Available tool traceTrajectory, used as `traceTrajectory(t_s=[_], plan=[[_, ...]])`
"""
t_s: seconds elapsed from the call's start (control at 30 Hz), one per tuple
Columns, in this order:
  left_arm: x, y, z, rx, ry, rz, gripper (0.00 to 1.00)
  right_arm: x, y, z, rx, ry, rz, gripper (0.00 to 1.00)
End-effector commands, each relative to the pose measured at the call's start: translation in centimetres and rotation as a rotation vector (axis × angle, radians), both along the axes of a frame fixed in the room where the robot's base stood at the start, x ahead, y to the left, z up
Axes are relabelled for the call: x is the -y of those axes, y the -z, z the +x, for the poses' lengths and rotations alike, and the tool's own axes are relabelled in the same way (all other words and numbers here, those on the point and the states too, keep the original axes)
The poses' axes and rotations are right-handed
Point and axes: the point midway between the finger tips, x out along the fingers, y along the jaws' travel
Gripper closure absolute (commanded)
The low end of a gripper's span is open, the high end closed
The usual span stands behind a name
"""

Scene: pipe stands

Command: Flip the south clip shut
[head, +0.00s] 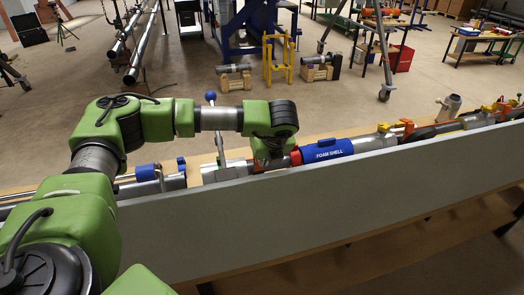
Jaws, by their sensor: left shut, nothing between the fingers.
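My left arm reaches in from the left and bends down at the wrist. My left gripper (270,160) is shut and empty, low over the pipe line just left of a red ring (296,157). Its fingertips are small and partly hidden, so I cannot tell whether they touch the pipe. A blue sleeve (328,150) marked FOAM SHELL lies around the pipe, right of the gripper. An orange fitting (407,127) stands farther right on the line. I cannot tell which part is the south clip, or whether it is open. My right gripper is out of view.
A long pale panel (330,203) runs along the near side of the pipe line and hides its lower part. A lever with a blue ball (211,97) stands up left of my gripper. A grey fitting (449,107) stands at the right.

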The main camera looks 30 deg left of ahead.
Motion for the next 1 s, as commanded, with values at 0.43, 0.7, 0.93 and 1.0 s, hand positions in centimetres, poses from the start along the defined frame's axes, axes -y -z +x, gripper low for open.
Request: traceTrajectory(t_s=[0.43, 0.7, 0.93, 1.0], plan=[[-1.5, 0.6, 1.3, 0.0, 0.001, -0.001, 1.0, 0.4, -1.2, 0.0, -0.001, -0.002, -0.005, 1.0], [-1.6, 0.5, 1.4, -0.005, -0.001, -0.007, 1.0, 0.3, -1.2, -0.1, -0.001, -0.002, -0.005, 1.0], [-1.8, 0.4, 1.6, -0.036, -0.001, -0.043, 1.0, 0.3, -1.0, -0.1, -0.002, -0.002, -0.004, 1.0], [-1.9, 0.3, 1.6, -0.042, -0.001, -0.05, 1.0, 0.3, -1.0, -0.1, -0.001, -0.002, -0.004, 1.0]])
